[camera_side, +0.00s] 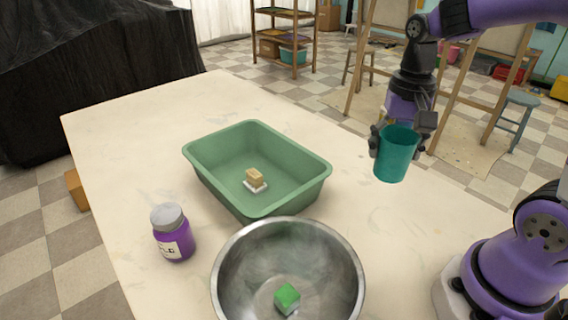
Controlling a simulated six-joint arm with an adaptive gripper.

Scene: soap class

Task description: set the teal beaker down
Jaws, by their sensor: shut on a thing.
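The teal beaker (396,156) is upright on the right side of the picture, over the right part of the table. My gripper (402,134) comes from above and is shut on the beaker, with its fingers at the beaker's sides near the rim. The beaker looks held above the table, though the exact gap under it is hard to tell. The beaker's inside is mostly hidden.
A green tub (226,190) with a tan block (255,178) on a white piece stands mid-table. A steel bowl (232,262) in front holds a green block (287,297). A purple jar (174,240) stands left. The cream table (390,225) is clear below the beaker.

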